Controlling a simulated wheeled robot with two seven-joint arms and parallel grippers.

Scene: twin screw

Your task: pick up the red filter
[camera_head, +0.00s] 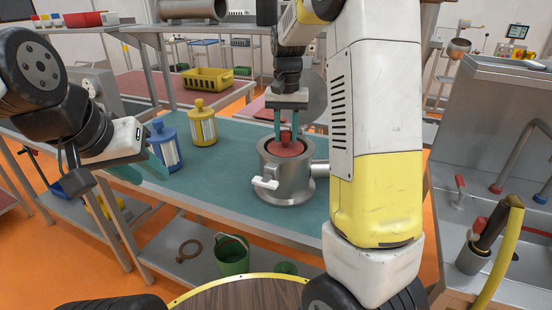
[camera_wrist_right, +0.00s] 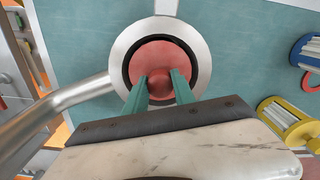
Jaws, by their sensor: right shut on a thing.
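The red filter (camera_head: 287,148) sits inside the round metal housing (camera_head: 286,185) on the green-topped table, with its red top showing at the housing's mouth. My right gripper (camera_head: 288,132) points down from above and is shut on the filter's red knob. In the right wrist view, the red filter (camera_wrist_right: 150,56) lies within the dark ring of the housing, and the green fingers of my right gripper (camera_wrist_right: 160,82) are on either side of its knob. My left gripper (camera_head: 150,170) is at the table's left side, seen edge-on, with nothing visible in it.
A blue filter (camera_head: 163,145) and a yellow filter (camera_head: 202,124) stand left of the housing. A yellow basket (camera_head: 208,79) stands on the bench behind. A sink unit (camera_head: 500,110) is on the right. A green bucket (camera_head: 232,256) is on the lower shelf. The table's front left is clear.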

